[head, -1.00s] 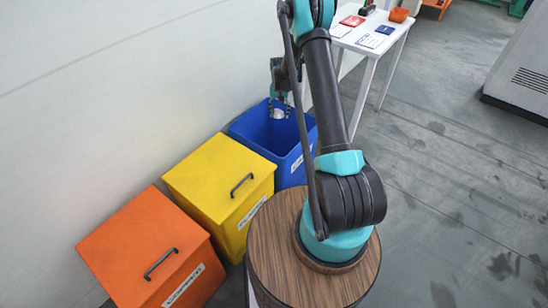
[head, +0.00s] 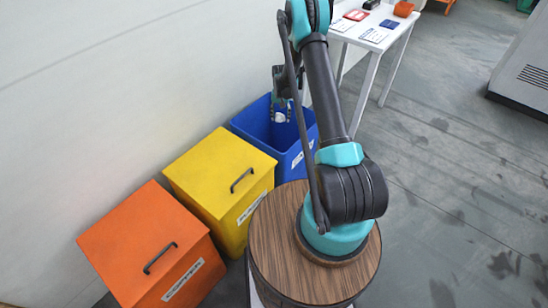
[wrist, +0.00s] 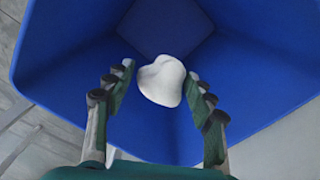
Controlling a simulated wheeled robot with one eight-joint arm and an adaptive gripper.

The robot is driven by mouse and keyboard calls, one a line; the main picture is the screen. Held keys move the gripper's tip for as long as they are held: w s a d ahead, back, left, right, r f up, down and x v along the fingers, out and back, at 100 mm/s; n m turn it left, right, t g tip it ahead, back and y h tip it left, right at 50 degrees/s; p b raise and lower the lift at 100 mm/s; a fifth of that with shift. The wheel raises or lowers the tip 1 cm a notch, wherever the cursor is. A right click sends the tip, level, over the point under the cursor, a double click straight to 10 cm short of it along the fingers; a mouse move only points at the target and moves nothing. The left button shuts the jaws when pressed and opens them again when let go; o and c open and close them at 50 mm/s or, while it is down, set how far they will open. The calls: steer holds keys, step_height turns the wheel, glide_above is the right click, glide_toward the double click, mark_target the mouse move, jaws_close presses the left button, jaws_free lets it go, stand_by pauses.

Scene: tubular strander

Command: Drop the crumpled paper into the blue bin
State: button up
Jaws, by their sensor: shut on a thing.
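The crumpled paper (wrist: 162,81) is a small white lump between my fingertips in the wrist view. It also shows as a small pale spot in the head view (head: 279,117). My gripper (wrist: 161,85) is shut on it, with one finger on each side. The blue bin (head: 287,166) is open-topped and stands at the far end of the row of bins. My gripper is over its opening, and in the wrist view the blue inner walls (wrist: 255,85) surround the paper from behind. The exact height of the paper against the rim is hard to tell.
A yellow lidded bin (head: 212,170) and an orange lidded bin (head: 140,240) stand in line with the blue one along the white wall (head: 100,90). A white table (head: 398,36) with small items stands at the back.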

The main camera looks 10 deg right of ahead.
steer(key=o, duration=0.9)
steer(key=shift+o, duration=0.2)
step_height(320, 180, up, 12)
steer(key=shift+r, duration=0.1)
stand_by(0.4)
